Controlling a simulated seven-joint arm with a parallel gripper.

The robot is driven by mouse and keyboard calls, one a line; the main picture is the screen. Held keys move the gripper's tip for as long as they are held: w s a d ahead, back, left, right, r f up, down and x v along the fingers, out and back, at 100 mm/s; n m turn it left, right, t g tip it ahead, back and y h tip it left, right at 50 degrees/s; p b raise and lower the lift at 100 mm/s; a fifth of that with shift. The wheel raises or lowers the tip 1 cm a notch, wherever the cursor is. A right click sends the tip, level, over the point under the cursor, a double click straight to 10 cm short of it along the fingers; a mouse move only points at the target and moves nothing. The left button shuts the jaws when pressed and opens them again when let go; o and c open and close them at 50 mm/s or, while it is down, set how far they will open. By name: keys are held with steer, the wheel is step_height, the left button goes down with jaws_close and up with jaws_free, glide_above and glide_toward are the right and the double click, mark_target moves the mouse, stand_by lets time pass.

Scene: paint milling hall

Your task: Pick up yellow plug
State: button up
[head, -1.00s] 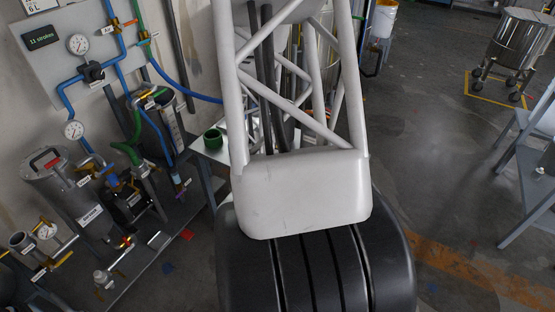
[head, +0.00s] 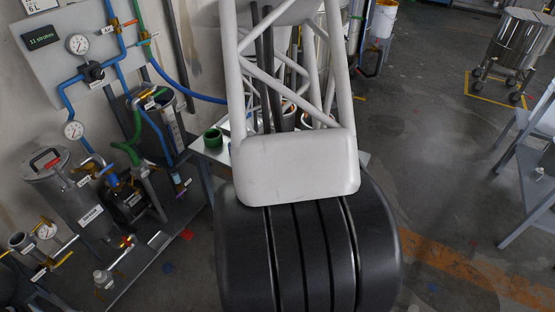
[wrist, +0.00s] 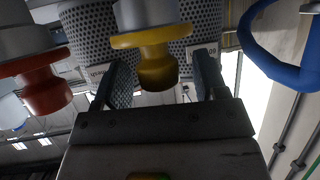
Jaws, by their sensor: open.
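The yellow plug (wrist: 155,58) shows in the wrist view, with a broad flange and a narrower round knob. My gripper (wrist: 161,72) is open, with one dark finger on each side of the yellow knob. I cannot tell whether either finger touches it. The plug's other end joins or overlaps a pale body at the top of the picture. In the head view my own arm covers the middle, and I cannot make out the gripper or the yellow plug there.
A red plug (wrist: 42,90) is close on the left in the wrist view, and a blue hose (wrist: 285,75) loops at the right. In the head view, a green cup (head: 212,138) stands on a grey table left of my arm, near pipes and canisters (head: 72,190).

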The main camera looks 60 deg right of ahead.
steer(key=shift+c, duration=0.3)
steer(key=c, duration=1)
steer(key=shift+r, duration=0.15)
steer(key=shift+r, duration=0.65)
steer(key=shift+s+a+r, duration=0.15)
steer(key=shift+a+r, duration=0.05)
steer(key=shift+r, duration=0.35)
steer(key=shift+s+a+r, duration=0.1)
steer(key=shift+a+r, duration=0.1)
steer(key=shift+r, duration=0.3)
steer(key=s+a+r, duration=0.1)
steer(key=s+a, duration=0.7)
steer(key=a, duration=0.4)
steer(key=shift+s+a+r, duration=0.15)
steer(key=shift+a, duration=0.15)
steer(key=shift+r, duration=0.15)
